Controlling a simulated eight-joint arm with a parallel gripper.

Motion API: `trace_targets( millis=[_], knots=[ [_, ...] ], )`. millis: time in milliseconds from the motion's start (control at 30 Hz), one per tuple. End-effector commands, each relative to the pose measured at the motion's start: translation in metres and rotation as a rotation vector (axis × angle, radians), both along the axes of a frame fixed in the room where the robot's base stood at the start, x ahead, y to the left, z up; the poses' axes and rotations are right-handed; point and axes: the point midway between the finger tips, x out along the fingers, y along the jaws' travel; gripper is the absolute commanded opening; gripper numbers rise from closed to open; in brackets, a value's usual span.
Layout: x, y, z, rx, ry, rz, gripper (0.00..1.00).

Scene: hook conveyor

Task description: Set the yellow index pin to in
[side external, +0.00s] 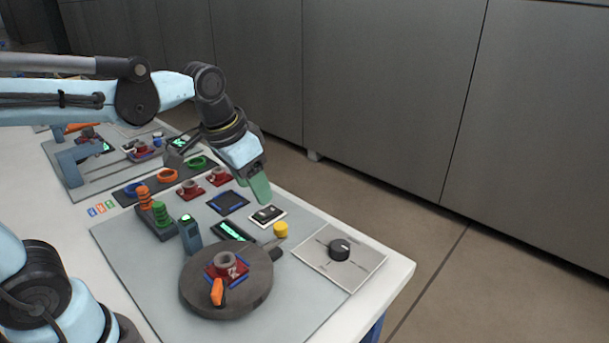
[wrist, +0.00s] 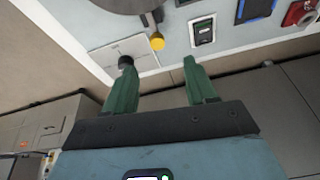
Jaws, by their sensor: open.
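The yellow index pin (side external: 281,230) is a round yellow knob on the grey board, beside the dark turntable (side external: 226,291). In the wrist view the yellow knob (wrist: 157,42) sits on a dark shaft at the turntable's edge, beyond and between my fingertips. My gripper (side external: 258,187) is above the back right edge of the board, clear of the pin and holding nothing. In the wrist view its two green fingers (wrist: 156,62) are spread wide apart. A red block with a grey ring and an orange lever sit on the turntable.
A white panel with a black dial (side external: 340,249) lies right of the pin. A rocker switch (side external: 267,214) and a green display (side external: 232,230) lie close by. Orange and green ring stacks (side external: 160,212) stand left. The table's right edge is near.

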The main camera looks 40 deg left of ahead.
Motion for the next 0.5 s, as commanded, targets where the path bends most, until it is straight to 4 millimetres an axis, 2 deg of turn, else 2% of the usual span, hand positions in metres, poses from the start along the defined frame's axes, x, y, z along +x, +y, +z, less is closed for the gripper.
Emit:
trace_targets(
  millis=[33, 200, 500],
  knots=[
    [0.01, -0.001, 0.002, 0.005, 0.04, -0.017, 0.56],
    [0.032, -0.005, 0.004, 0.019, 0.18, -0.076, 0.56],
    [0.053, -0.009, -0.001, 0.028, 0.314, -0.133, 0.56]
  ],
)
